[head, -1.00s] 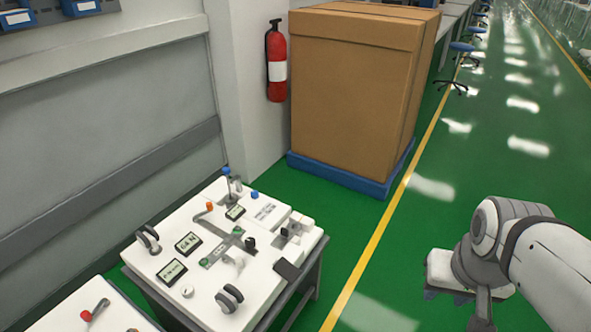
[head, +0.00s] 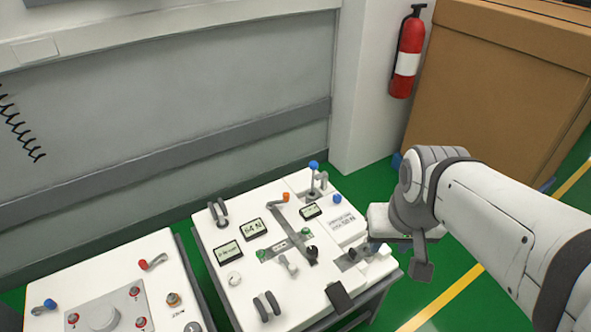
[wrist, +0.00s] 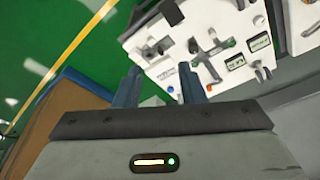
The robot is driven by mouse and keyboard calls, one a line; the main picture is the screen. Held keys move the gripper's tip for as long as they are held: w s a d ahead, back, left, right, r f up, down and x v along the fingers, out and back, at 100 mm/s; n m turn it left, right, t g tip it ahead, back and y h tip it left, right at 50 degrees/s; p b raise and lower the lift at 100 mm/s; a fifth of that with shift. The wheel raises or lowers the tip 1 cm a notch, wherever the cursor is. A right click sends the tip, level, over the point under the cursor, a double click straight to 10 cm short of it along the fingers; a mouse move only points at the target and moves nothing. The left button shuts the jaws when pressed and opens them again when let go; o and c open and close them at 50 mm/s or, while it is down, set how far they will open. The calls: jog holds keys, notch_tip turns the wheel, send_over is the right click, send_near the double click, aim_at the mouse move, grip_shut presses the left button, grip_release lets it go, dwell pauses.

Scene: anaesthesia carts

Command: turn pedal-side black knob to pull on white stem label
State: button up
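The white cart-top panel (head: 240,300) carries several knobs and levers. One black knob (head: 352,254) sits on a grey plate near the black pedal-like slab (head: 338,297) at the panel's front right. Another black knob (head: 312,251) stands further left, beside a white-stemmed handle (head: 289,264). Which knob has the named label is too small to tell. In the wrist view the pedal (wrist: 172,12) and both dark knobs (wrist: 160,48) (wrist: 193,45) show beyond my fingers. My gripper (wrist: 160,88) is open and empty, apart from the panel; its fingertips are unclear in the head view.
A second panel (head: 90,290) stands at the left. A blue-topped lever (head: 313,178) and an orange-ended lever (head: 281,200) rise near the back. A carton (head: 490,90) and a fire extinguisher (head: 408,55) are behind.

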jog(key=shift+w+a, duration=0.25)
jog(key=shift+w, duration=0.25)
jog(key=shift+o, duration=1.2)
jog(key=shift+w+a+f, duration=0.1)
jog(key=shift+w+f, duration=0.15)
jog(key=shift+o, duration=1.1)
jog(key=w+a+f+m+g+b, duration=0.1)
jog(key=w+a+f+m+b, duration=0.3)
jog(key=w+f, duration=0.6)
jog(key=w+a+b, duration=0.1)
jog(key=w, duration=0.1)
jog(key=shift+w+f, duration=0.3)
jog(key=shift+f, duration=0.1)
jog(key=m+g+b, duration=0.2)
jog(key=m+b, duration=0.3)
send_over(312, 250)
notch_tip(312, 250, down, 18)
jog(key=shift+d+f, duration=0.15)
notch_tip(312, 250, down, 8)
jog(key=shift+w+f+b, duration=0.1)
jog(key=shift+b, duration=0.4)
jog(key=shift+c, duration=0.4)
